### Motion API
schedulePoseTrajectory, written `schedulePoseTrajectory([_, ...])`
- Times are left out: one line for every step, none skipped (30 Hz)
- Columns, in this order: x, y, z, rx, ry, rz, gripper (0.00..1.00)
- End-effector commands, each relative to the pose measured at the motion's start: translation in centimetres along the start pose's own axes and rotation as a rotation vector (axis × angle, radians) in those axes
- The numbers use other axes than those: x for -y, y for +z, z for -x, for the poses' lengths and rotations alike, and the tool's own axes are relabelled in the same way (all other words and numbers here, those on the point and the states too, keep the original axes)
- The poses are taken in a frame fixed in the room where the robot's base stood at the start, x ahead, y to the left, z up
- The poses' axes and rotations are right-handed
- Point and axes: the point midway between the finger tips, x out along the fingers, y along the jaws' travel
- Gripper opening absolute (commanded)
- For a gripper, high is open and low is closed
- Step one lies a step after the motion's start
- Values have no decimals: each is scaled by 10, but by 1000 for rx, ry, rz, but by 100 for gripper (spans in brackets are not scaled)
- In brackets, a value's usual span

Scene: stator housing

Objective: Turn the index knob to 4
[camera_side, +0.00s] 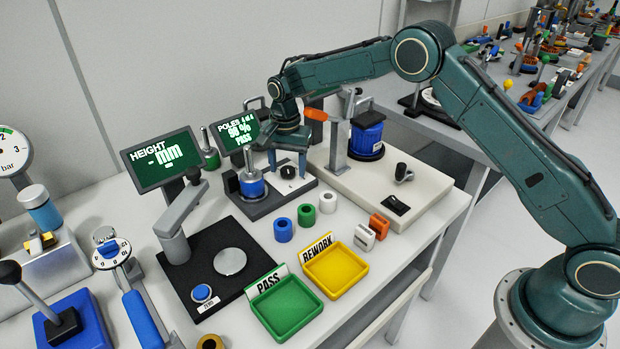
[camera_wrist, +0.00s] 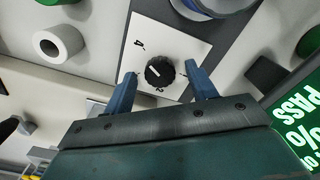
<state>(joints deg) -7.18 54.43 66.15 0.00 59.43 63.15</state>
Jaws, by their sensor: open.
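The index knob (camera_wrist: 159,71) is a small black round knob with a white pointer line, on a white plate (camera_wrist: 140,45) with numbers around it. A "4" shows at the plate's upper left in the wrist view; the other marks are partly hidden or too small to read. In the side view the knob (camera_side: 288,172) sits on the dark base of the poles station. My gripper (camera_wrist: 160,84) is open, with one blue finger on each side of the knob and apart from it. In the side view my gripper (camera_side: 287,165) points down over the knob.
A blue part on a spindle (camera_side: 252,184) stands left of the knob. The poles screen (camera_side: 238,133) behind reads PASS. Blue, green and white rings (camera_side: 306,214), a green tray (camera_side: 287,310) and a yellow tray (camera_side: 336,270) lie in front. A lever press (camera_side: 338,135) stands to the right.

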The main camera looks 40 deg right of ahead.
Motion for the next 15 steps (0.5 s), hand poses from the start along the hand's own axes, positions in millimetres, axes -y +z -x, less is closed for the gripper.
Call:
schedulePoseTrajectory([0,0,0,0,0,30,57])
schedulePoseTrajectory([0,0,0,0,0,51,57])
schedulePoseTrajectory([0,0,0,0,0,77,57])
schedulePoseTrajectory([0,0,0,0,0,97,57])
schedulePoseTrajectory([0,0,0,0,0,117,57])
schedulePoseTrajectory([0,0,0,0,0,144,57])
schedulePoseTrajectory([0,0,0,0,0,163,57])
schedulePoseTrajectory([0,0,0,0,0,184,57])
schedulePoseTrajectory([0,0,0,0,0,211,57])
schedulePoseTrajectory([0,0,0,0,0,230,57])
schedulePoseTrajectory([0,0,0,0,0,250,57])
schedulePoseTrajectory([0,0,0,0,0,277,57])
schedulePoseTrajectory([0,0,0,0,0,296,57])
schedulePoseTrajectory([0,0,0,0,0,316,57])
schedulePoseTrajectory([0,0,0,0,0,344,57])
